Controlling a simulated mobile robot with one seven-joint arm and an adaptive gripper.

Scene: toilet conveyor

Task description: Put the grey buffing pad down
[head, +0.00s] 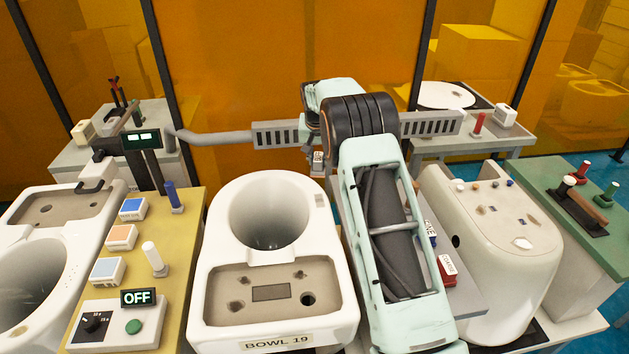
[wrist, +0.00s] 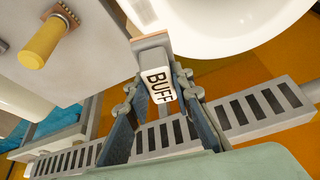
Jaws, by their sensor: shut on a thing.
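The grey buffing pad (wrist: 158,88) is a small block with a white face marked BUFF and a tan strip at its far end. It shows in the wrist view between the two fingers of my gripper (wrist: 157,80). My gripper is shut on it, and the pad is held up apart from the nearby surfaces.
Toilet BOWL 19 (head: 222,305) stands in front, left of my arm. A yellow-topped bench (head: 185,240) with blocks, pegs and an OFF box is left of it. A green-topped bench (head: 540,180) is at right. A yellow peg (wrist: 42,46) stands on a grey surface in the wrist view.

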